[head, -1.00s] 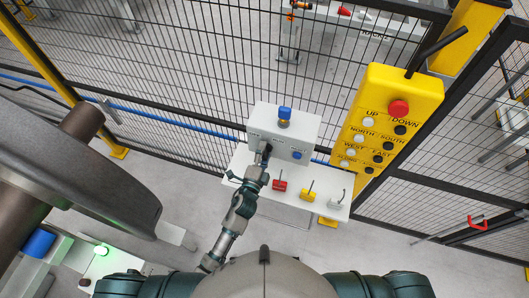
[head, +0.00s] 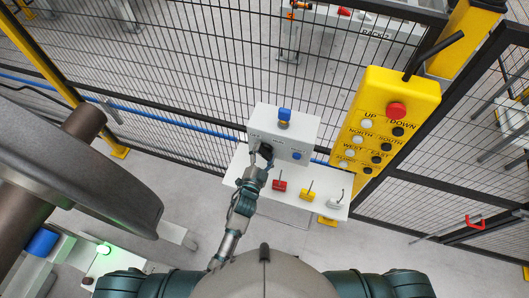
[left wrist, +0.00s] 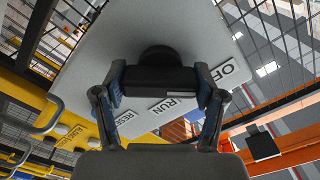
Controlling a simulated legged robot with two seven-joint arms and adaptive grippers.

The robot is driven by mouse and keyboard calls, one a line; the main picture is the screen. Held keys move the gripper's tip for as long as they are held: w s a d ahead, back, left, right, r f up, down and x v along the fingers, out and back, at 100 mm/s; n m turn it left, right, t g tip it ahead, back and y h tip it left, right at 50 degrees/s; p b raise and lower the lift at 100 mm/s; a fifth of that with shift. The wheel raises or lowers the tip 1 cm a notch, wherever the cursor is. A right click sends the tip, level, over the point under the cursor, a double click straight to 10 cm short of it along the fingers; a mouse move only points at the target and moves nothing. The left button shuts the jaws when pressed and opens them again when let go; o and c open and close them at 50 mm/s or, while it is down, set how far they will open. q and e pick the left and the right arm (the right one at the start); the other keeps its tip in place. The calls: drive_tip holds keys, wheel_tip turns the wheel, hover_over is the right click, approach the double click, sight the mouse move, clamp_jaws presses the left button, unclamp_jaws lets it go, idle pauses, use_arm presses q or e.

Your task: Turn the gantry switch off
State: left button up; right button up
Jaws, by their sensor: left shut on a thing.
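The gantry switch is a black rotary knob (left wrist: 158,56) on a pale grey control box (head: 301,128). The box face carries OFF, RUN and RESET labels in the left wrist view; OFF (left wrist: 231,71) is right of the knob, RUN (left wrist: 174,105) below it. My left gripper (head: 264,152) reaches the lower left of the box. In the left wrist view the left gripper (left wrist: 160,79) is shut on the knob, one finger at each side. In the head view the gripper largely hides the knob. I cannot tell which label the knob points at. My right gripper is not in view.
A blue knob (head: 285,114) and a blue button (head: 296,155) are on the same box. Red (head: 279,186), yellow (head: 306,194) and white (head: 334,203) pieces lie on the shelf below. A yellow pendant (head: 370,124) hangs right, before mesh fencing. A large grey wheel (head: 75,165) stands left.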

use_arm(q)
drive_tip(key=shift+s+f, duration=0.1)
drive_tip(key=shift+f, duration=0.35)
drive_tip(key=o, duration=1)
drive_tip(key=shift+o, duration=0.7)
drive_tip(key=shift+r, duration=0.15)
drive_tip(key=v, duration=1.2)
drive_tip(key=shift+a, duration=0.1)
